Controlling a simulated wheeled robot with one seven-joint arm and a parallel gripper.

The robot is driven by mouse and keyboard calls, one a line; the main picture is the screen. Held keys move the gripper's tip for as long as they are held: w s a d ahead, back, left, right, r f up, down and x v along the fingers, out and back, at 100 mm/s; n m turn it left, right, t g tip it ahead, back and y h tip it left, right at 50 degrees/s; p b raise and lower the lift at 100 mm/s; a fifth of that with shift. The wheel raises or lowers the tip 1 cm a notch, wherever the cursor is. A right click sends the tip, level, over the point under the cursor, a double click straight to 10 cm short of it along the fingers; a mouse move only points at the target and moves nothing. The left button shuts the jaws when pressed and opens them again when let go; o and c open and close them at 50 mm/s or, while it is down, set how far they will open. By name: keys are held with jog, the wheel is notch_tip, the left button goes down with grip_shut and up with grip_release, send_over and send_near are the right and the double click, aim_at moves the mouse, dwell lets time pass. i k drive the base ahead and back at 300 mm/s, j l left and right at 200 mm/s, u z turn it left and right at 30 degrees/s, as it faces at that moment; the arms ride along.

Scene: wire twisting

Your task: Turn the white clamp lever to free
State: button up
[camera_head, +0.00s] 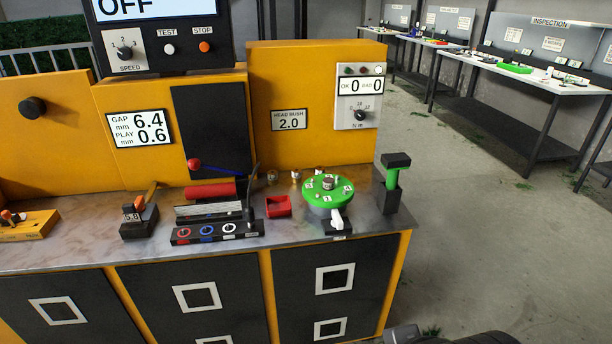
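The white clamp lever (337,219) sticks out at the front of the round green turntable (318,197), above a small black base near the front edge of the bench. The lever tilts down toward the front; whether it is locked or free I cannot tell. The green disc carries a dark centre hub (328,183) and several small pegs and white labels. A dark part at the bottom right edge looks like part of my arm. My gripper's fingers are not seen.
A green and black upright tool (392,182) stands right of the disc. A red tray (278,206) and a black rack with coloured rings (217,232) lie to the left. A yellow panel rises behind. The bench front (365,249) by the lever is clear.

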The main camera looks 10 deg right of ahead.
aim_at(337, 222)
jog(key=i+u, duration=0.25)
jog(key=i, duration=0.25)
jog(key=i+u, duration=0.3)
jog(key=i, duration=0.25)
